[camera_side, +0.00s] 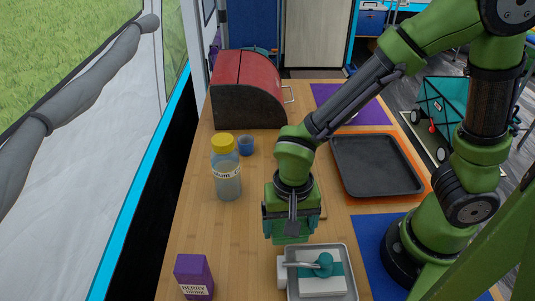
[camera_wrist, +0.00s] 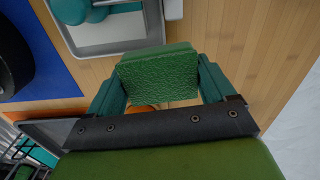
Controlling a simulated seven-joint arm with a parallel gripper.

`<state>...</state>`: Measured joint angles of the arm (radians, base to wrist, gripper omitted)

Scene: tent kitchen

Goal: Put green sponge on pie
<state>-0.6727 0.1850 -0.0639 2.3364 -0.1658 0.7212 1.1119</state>
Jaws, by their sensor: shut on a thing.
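My gripper (camera_side: 291,222) is shut on the green sponge (camera_wrist: 160,72), which lies between its two green fingers in the wrist view. In the side view, the sponge's green lower edge (camera_side: 293,239) shows under the fingers, above the wooden counter and just behind a metal tray. A small orange-brown rounded patch (camera_wrist: 142,107) shows below the sponge in the wrist view. It may be the pie, but too little shows to tell. No pie is clearly visible in the side view; the gripper covers the counter behind it.
The metal tray (camera_side: 352,266) holds a teal-and-white thing in front of my gripper. A purple carton (camera_side: 193,274), a yellow-capped bottle (camera_side: 227,178) and a blue cup (camera_side: 245,146) stand left. A red bread box (camera_side: 247,82) stands behind. A black tray (camera_side: 376,165) lies right.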

